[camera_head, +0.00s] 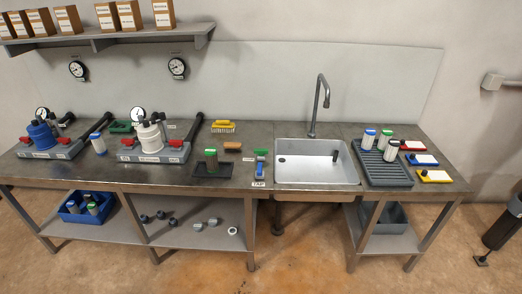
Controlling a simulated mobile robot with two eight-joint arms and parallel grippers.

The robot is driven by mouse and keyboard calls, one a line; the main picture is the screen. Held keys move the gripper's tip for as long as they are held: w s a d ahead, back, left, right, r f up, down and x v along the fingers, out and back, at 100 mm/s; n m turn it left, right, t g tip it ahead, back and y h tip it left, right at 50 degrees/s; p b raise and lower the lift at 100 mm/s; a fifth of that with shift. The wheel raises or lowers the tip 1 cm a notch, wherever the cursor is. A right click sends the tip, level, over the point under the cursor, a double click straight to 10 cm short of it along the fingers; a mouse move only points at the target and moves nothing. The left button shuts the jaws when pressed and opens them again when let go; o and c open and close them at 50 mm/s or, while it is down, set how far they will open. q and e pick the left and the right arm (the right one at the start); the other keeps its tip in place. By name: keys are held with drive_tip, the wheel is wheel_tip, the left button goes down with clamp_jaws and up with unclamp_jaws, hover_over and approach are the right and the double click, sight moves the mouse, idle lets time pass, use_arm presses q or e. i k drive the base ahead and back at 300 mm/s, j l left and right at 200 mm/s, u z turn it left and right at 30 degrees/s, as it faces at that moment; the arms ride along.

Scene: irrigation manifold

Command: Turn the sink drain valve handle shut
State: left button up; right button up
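Just left of the basin is a small blue and green-topped item (261,165) above a white label (258,184) that seems to read TAP. A dark pipe (277,218) shows below the sink's left side. I cannot make out which part is the drain valve handle or its position. Neither gripper is in view.
Two manifold units with red handles (128,142) stand at the counter's left. A ribbed dark rack (386,172) holds several bottles to the sink's right. A blue bin (84,206) and loose fittings sit on the lower shelf. The brown floor (290,262) in front is clear.

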sight(260, 151)
drive_tip(key=i+l+u, duration=0.4)
drive_tip(key=i, duration=0.25)
drive_tip(key=i+l+u, duration=0.35)
drive_tip(key=i, duration=0.25)
drive_tip(key=i+l+u, duration=0.4)
drive_tip(key=l, duration=0.25)
drive_tip(key=i, duration=0.1)
